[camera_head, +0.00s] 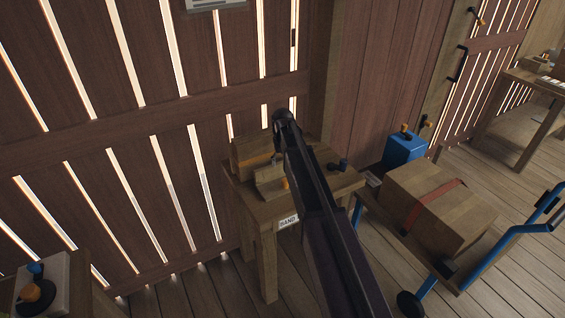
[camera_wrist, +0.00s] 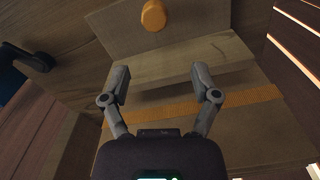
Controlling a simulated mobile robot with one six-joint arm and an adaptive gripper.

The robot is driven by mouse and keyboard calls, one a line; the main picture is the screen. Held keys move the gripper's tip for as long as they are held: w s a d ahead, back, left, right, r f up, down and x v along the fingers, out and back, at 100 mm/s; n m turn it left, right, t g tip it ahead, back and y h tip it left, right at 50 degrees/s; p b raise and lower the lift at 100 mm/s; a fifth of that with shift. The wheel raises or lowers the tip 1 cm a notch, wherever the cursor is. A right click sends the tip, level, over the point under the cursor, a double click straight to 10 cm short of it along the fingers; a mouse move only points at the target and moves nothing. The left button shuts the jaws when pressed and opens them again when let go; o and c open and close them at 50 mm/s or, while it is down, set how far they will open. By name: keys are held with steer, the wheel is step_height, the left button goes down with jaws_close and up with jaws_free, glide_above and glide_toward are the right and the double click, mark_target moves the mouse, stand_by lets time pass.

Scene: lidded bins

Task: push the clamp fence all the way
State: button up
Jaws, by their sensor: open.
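The clamp fence (camera_head: 268,180) appears to be the pale wooden piece with an orange knob (camera_head: 285,183) on a small wooden stand (camera_head: 345,182). In the wrist view the fence (camera_wrist: 115,28) is at the top, its orange knob (camera_wrist: 153,15) near the upper edge. Beyond it in the head view is a wooden block (camera_head: 248,148), with an orange strip between them. The orange strip (camera_wrist: 255,97) also shows in the wrist view. My gripper (camera_wrist: 161,80) is open and empty, fingers spread over the wood below the knob. I cannot tell whether they touch it. My dark arm hides part of the stand.
A slatted plank wall (camera_head: 90,140) stands close behind the stand. A bench corner (camera_head: 75,275) is at lower left. Plank floor shows between them.

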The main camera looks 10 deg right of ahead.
steer(key=shift+r+p, duration=2.45)
steer(key=shift+r, duration=0.35)
steer(key=s+f+b, duration=2.7)
steer(key=s, duration=0.2)
steer(key=shift+f+m+b, duration=0.3)
steer(key=shift+f, duration=0.05)
steer(key=shift+s+r, duration=0.1)
steer(key=shift+r, duration=0.05)
step_height(320, 180, up, 22)
steer(key=p, duration=2.2)
